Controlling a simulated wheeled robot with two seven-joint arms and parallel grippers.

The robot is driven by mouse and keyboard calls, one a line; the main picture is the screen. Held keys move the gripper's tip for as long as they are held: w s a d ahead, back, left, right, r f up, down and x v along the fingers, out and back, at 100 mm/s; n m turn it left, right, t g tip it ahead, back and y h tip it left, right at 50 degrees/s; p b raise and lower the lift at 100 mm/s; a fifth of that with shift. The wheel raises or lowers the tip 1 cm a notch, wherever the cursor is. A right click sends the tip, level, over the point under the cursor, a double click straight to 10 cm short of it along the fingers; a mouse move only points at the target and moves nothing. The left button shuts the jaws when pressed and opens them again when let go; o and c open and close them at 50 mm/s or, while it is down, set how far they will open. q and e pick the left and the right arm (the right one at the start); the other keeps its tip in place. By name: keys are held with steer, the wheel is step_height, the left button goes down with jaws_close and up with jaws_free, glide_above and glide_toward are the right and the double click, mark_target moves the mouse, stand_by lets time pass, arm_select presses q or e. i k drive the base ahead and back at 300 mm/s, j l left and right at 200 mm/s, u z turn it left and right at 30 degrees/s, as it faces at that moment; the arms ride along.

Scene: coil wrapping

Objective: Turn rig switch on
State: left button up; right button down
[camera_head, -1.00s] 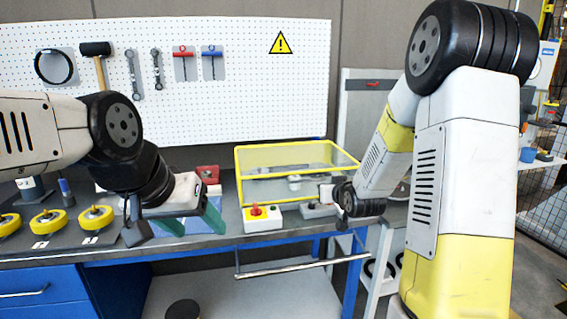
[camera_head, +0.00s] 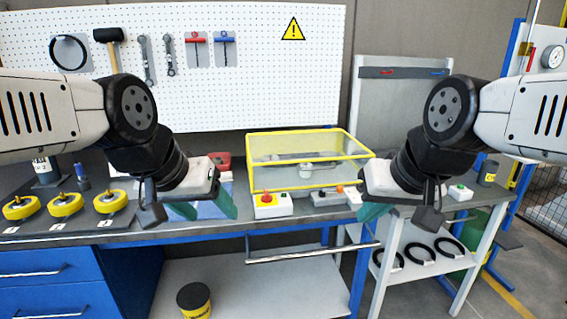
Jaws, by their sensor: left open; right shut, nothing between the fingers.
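A yellow-framed clear guard (camera_head: 310,157) stands on the workbench, with grey parts of the rig inside it. At its front left is a white box with a red knob (camera_head: 268,204). Beside it is a grey-white box with a small orange switch (camera_head: 337,195); its right end is close to my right gripper and its on/off state is too small to tell. My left gripper (camera_head: 204,208) is open and empty over the bench, left of the red-knob box. My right gripper (camera_head: 371,213) is shut and empty, at the right end of the switch box; contact cannot be told.
Yellow spools (camera_head: 64,205) stand at the bench's left. A blue-grey bin (camera_head: 212,205) is behind my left gripper. A cart (camera_head: 420,238) with black rings is at the right. A tool pegboard (camera_head: 270,90) is behind.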

mark_target(267, 197)
steer(key=i+j, duration=0.15)
steer(key=j, duration=0.25)
steer(key=i+j+z, duration=0.15)
steer(key=j, duration=0.25)
steer(key=i+j, duration=0.1)
steer(key=j, duration=0.35)
steer(key=i+j+z, duration=0.15)
steer(key=j, duration=0.25)
